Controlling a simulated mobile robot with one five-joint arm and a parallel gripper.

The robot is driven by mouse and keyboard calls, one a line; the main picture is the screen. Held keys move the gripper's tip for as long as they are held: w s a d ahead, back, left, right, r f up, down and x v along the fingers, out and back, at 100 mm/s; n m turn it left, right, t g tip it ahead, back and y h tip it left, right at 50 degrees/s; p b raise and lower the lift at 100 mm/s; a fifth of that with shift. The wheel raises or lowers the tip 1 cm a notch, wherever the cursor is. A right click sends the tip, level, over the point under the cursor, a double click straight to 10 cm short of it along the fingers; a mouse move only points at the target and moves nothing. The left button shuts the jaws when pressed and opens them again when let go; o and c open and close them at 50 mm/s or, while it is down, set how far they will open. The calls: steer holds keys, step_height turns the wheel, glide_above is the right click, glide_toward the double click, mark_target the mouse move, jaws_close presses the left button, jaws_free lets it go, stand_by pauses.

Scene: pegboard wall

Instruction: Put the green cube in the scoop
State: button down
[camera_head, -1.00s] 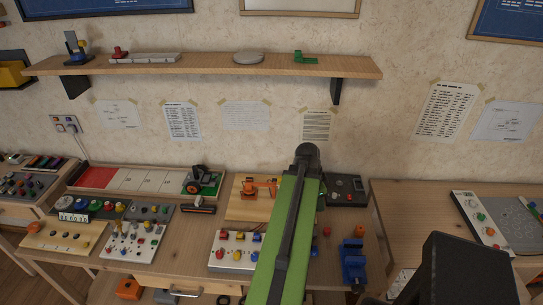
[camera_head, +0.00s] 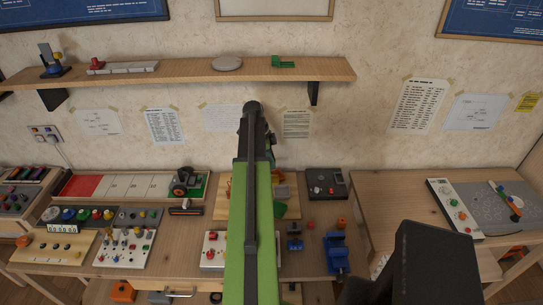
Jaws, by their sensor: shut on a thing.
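My green arm (camera_head: 250,220) reaches up the middle of the view, its dark far end (camera_head: 252,108) in front of the wall. My gripper's fingers are hidden behind the arm, so what they hold cannot be seen. A grey piece (camera_head: 283,191), perhaps the scoop, shows over the wooden board (camera_head: 289,212) just right of the arm. Orange parts show left of the arm. A small green patch (camera_head: 278,208) shows against the arm's right edge; I cannot tell if it is the green cube or part of my arm.
A blue vise-like block (camera_head: 336,254) and small blocks stand right of the arm. A dark box (camera_head: 327,183) is behind them. Button panels (camera_head: 124,248) crowd the left bench. A wall shelf (camera_head: 180,72) runs above. The right bench (camera_head: 385,195) has bare room.

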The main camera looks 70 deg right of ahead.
steer(key=shift+f+b, duration=3.2)
steer(key=c, duration=1.2)
jaws_free()
steer(key=o, duration=0.3)
steer(key=shift+r, duration=0.1)
